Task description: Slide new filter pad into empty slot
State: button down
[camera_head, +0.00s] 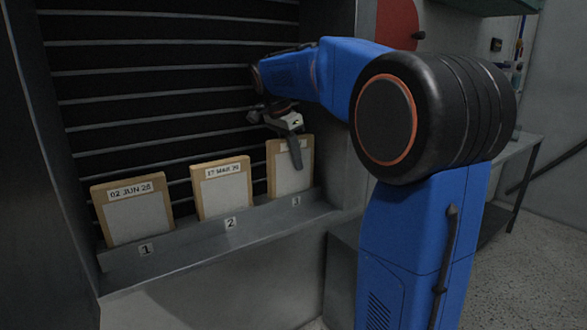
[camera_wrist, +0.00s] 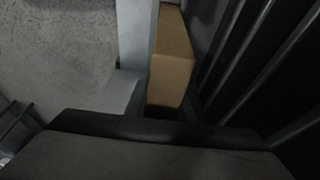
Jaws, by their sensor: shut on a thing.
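A filter pad (camera_head: 286,177) with a tan frame and pale face stands at slot 3 of the grey ledge (camera_head: 200,248), leaning slightly back. My gripper (camera_head: 295,155) is shut on this pad from above, with one finger down its front face. The finger hides part of the pad and its label. Two more framed pads stand at the other slots: one marked 02 JUN 26 (camera_head: 137,213) at slot 1, one marked 17 MAR 26 (camera_head: 223,190) at slot 2. In the wrist view, a tan pad edge (camera_wrist: 171,75) shows beyond the dark gripper body.
Dark slatted louvres (camera_head: 170,90) rise behind the pads. A grey wall panel (camera_head: 328,110) stands close to the right of slot 3. A metal bench (camera_head: 512,155) stands at the far right, with bare floor (camera_head: 540,245) beside it.

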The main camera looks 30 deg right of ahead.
aim_at(285, 139)
jog(key=shift+f, duration=1.3)
jog(key=c, duration=1.5)
grip_release()
jog(key=shift+f, duration=0.15)
jog(key=shift+c, duration=0.2)
jog(key=v, duration=1.2)
